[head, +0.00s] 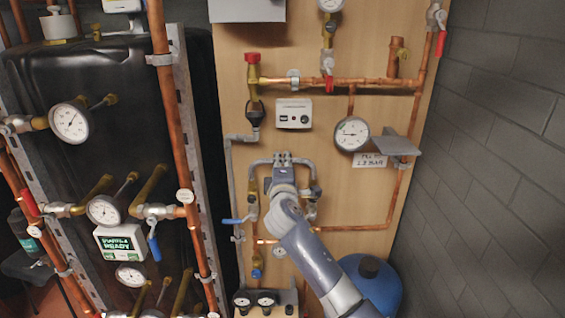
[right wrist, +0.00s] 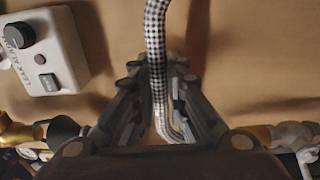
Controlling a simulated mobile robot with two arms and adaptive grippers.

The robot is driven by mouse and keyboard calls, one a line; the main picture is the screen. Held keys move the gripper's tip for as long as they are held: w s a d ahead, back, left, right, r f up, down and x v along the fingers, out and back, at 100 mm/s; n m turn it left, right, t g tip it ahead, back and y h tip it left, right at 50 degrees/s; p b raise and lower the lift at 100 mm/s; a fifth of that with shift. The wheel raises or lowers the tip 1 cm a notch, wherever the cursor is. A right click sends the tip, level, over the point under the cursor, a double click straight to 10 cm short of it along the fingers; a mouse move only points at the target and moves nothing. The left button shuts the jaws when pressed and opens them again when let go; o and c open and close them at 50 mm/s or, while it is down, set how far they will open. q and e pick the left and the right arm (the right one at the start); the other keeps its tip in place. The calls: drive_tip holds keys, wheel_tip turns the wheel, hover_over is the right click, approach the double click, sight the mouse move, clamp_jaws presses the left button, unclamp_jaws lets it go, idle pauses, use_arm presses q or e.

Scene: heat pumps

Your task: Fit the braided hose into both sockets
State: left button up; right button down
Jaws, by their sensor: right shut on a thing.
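The braided hose (head: 261,163) is a grey arch in front of the wooden board, with both ends hanging down. It shows closely in the right wrist view (right wrist: 155,28) as a black-and-white woven tube. My right gripper (head: 283,160) is shut on the middle of the hose; the wrist view shows its two fingers (right wrist: 158,85) on either side of it. The left hose end is close above a brass fitting (head: 252,187), the right end close to another fitting (head: 314,189). I cannot tell whether either end is seated in its socket. My left gripper is out of view.
A white control box (head: 294,113) and a pressure gauge (head: 352,133) are above the hose. A grey shelf (head: 389,146) juts out at right. A blue-handled valve (head: 236,220) is at lower left. A blue tank (head: 377,283) stands below.

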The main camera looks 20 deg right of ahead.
idle(0.3)
drive_tip(key=c, duration=1.5)
unclamp_jaws()
drive_tip(key=shift+f, duration=0.1)
drive_tip(key=shift+s, duration=0.1)
drive_tip(key=shift+p+v, duration=0.65)
drive_tip(key=shift+v, duration=0.65)
drive_tip(key=shift+p+v, duration=0.95)
drive_tip(key=shift+v, duration=1.95)
